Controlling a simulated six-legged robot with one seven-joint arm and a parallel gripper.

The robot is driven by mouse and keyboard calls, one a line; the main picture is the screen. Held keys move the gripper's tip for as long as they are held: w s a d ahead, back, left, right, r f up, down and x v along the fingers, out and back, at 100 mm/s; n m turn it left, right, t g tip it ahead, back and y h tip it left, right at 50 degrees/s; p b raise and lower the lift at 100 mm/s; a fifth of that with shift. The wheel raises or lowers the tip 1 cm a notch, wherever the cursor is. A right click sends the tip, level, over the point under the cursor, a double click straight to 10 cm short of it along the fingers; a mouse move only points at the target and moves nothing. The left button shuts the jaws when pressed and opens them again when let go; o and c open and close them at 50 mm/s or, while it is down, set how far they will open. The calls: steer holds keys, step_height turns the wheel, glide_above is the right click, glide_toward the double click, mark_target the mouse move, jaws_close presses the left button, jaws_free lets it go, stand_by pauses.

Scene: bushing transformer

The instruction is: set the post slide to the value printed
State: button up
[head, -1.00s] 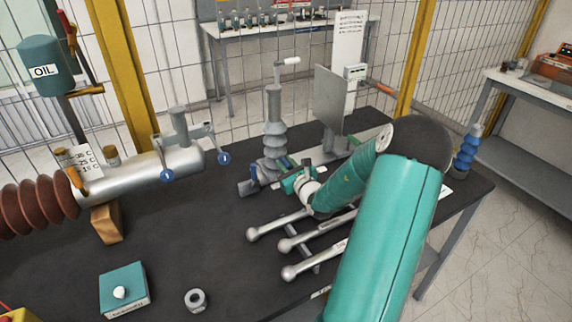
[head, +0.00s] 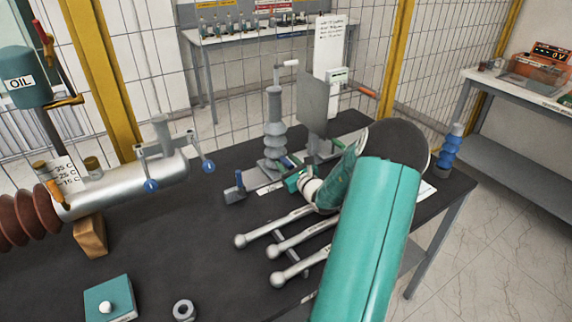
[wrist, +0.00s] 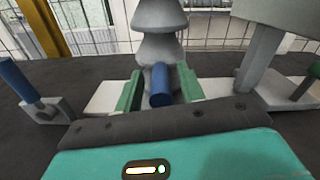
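The grey ribbed post (head: 274,125) stands upright on a low pale rail, with a white-tipped crank at its top. It also shows in the wrist view (wrist: 160,45). A blue knob (wrist: 160,86) sticks out from the foot of the post towards me. My gripper (wrist: 160,92) has its green fingers either side of this knob, with narrow gaps at both sides. In the head view my gripper (head: 290,182) is low at the post's right front, partly hidden by my arm. A bare stretch of rail (wrist: 105,98) shows left of the post. No scale value is readable.
A block with a blue lever (head: 236,187) sits at the rail's left end. A grey plate (head: 312,105) stands close to the right. Silver ball-ended rods (head: 285,235) lie in front. A printed sheet (head: 328,50) stands behind, too small to read.

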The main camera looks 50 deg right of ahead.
steer(key=shift+s, duration=0.15)
steer(key=v, duration=1.3)
steer(key=shift+s+a+r, duration=0.1)
steer(key=shift+s, duration=0.15)
